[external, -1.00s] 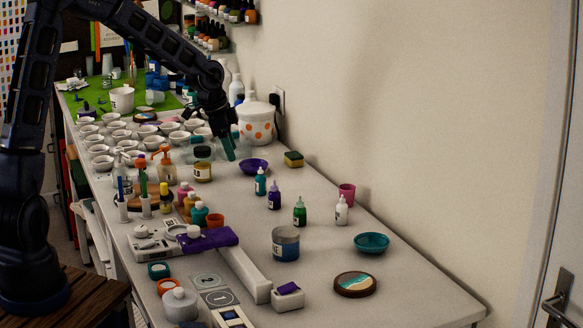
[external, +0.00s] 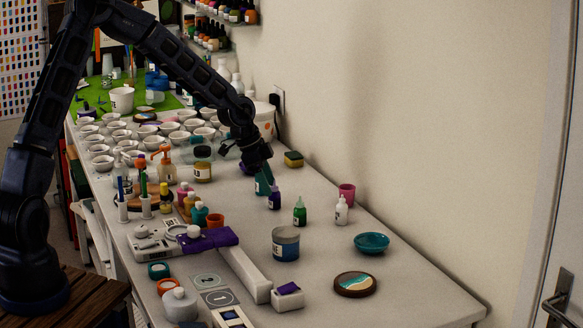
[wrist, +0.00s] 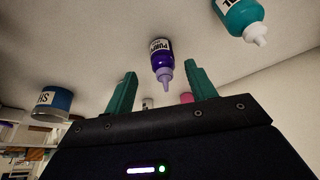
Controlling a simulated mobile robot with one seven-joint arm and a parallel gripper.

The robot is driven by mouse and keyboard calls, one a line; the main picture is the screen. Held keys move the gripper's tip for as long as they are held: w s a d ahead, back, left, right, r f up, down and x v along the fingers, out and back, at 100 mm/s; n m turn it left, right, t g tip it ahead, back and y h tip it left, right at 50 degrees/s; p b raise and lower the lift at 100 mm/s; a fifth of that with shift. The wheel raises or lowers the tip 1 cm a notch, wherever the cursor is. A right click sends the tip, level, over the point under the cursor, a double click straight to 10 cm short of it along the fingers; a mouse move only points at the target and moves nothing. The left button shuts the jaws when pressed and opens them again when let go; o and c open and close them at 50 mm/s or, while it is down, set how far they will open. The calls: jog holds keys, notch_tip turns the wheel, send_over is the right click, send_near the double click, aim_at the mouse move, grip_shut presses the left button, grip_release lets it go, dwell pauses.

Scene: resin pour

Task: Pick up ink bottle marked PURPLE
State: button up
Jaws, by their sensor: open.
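The purple ink bottle (external: 275,200) stands upright on the table, right of a teal bottle (external: 261,188). In the wrist view, the purple bottle (wrist: 162,50) has a dark body, a white label reading PURPLE and a pale lilac nozzle. My gripper (external: 267,176) points down by the two bottles and partly covers the teal one. In the wrist view, my gripper (wrist: 160,72) has its teal fingers apart, with the purple bottle showing between them. Whether the bottle is within the fingers' reach I cannot tell. The gripper holds nothing.
In the wrist view, the teal bottle (wrist: 243,17) is near the right finger. A blue jar (external: 286,244) is nearer the front.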

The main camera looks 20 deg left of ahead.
aim_at(274, 191)
jog(key=shift+w+d+x, duration=0.1)
jog(key=shift+w+x, duration=0.05)
jog(key=shift+x, duration=1.15)
jog(key=shift+w+d+x, duration=0.1)
jog(key=shift+w+x, duration=0.05)
jog(key=shift+x, duration=1.2)
jog(key=shift+r, duration=0.1)
jog(key=c, duration=1.1)
